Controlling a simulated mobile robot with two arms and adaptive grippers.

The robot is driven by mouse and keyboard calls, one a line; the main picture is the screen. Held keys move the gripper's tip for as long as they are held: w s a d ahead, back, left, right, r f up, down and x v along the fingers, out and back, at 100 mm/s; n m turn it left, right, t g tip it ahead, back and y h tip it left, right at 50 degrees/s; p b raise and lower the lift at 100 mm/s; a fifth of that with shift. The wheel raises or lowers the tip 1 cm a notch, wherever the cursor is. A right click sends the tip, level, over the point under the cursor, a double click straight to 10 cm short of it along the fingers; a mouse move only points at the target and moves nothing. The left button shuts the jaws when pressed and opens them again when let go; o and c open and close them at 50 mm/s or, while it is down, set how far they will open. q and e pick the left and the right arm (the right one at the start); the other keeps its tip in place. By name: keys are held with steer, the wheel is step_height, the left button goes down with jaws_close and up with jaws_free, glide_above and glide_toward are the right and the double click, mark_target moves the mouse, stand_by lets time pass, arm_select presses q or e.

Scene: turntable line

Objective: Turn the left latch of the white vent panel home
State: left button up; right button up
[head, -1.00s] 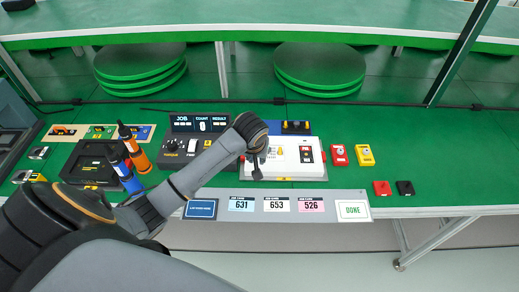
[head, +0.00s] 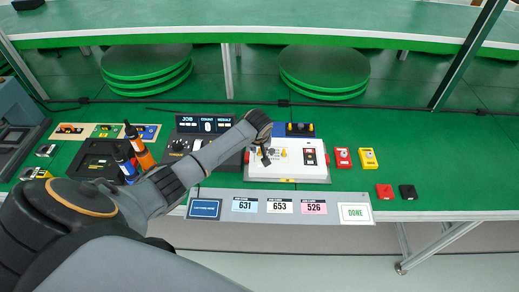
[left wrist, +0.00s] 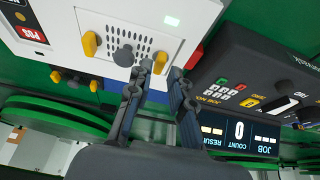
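The white vent panel (head: 290,172) lies flat on the green table; its face with vent holes and a grey knob (left wrist: 124,55) shows in the left wrist view (left wrist: 120,15). Its left latch, a yellow lever (left wrist: 160,63), is at the right in that upside-down view. The right latch (left wrist: 90,44) is also yellow and shows in the head view (head: 284,153). My left gripper (head: 266,159) is over the panel's left part. Its fingertips (left wrist: 161,67) stand apart on either side of the left latch; contact is unclear. My right gripper is not in view.
A black job counter box (head: 190,144) stands close on the panel's left. A blue fixture (head: 300,129) with yellow knobs sits behind it. Red (head: 343,159) and yellow (head: 368,159) blocks lie to the right. A grey label strip (head: 235,206) runs along the front edge.

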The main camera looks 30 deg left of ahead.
mark_target(260, 152)
arm_select(q)
steer(key=shift+x, duration=1.05)
jaws_close()
